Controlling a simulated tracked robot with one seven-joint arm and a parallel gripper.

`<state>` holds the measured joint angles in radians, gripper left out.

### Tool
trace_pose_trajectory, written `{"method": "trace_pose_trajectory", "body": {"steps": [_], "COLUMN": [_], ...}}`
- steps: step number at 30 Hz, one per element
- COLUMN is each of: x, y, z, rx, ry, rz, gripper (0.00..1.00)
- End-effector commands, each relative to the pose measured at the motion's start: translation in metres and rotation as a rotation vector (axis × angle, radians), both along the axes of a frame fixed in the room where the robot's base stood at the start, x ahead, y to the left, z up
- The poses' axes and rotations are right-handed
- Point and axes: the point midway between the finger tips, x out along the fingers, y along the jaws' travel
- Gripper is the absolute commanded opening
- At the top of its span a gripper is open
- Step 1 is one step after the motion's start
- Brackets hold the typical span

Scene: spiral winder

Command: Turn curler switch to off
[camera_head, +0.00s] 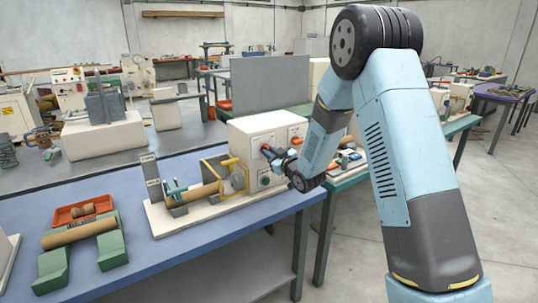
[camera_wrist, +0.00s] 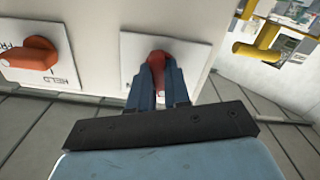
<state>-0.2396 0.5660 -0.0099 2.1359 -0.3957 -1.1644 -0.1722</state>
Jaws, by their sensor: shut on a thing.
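The white spiral winder cabinet (camera_head: 252,133) stands on the blue bench. In the wrist view, my gripper (camera_wrist: 160,78) is shut on a red switch knob (camera_wrist: 158,58) on a pale plate, one blue finger on each side. In the head view, my gripper (camera_head: 271,154) reaches from the right to this left-hand red knob (camera_head: 265,147). The knob's lower part and part of its plate are hidden by the fingers, and I cannot read its label. A second red knob (camera_wrist: 36,55) on its own lettered plate is untouched. I cannot tell which knob is the curler switch.
A green button (camera_head: 265,181) sits low on the cabinet front. A yellow frame (camera_head: 232,171) and a brown roll (camera_head: 197,193) are left of the cabinet. Green blocks (camera_head: 111,249) and an orange tray (camera_head: 70,213) are on the blue bench (camera_head: 165,258).

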Motion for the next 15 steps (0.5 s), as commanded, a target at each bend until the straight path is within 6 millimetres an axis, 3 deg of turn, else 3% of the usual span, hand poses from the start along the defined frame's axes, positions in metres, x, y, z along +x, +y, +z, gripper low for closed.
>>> {"method": "trace_pose_trajectory", "body": {"steps": [15], "x": [-0.0026], "y": [0.0016], "z": [-0.0029], "rx": [-0.267], "ry": [-0.173], "rz": [0.006], "gripper": [0.00]}}
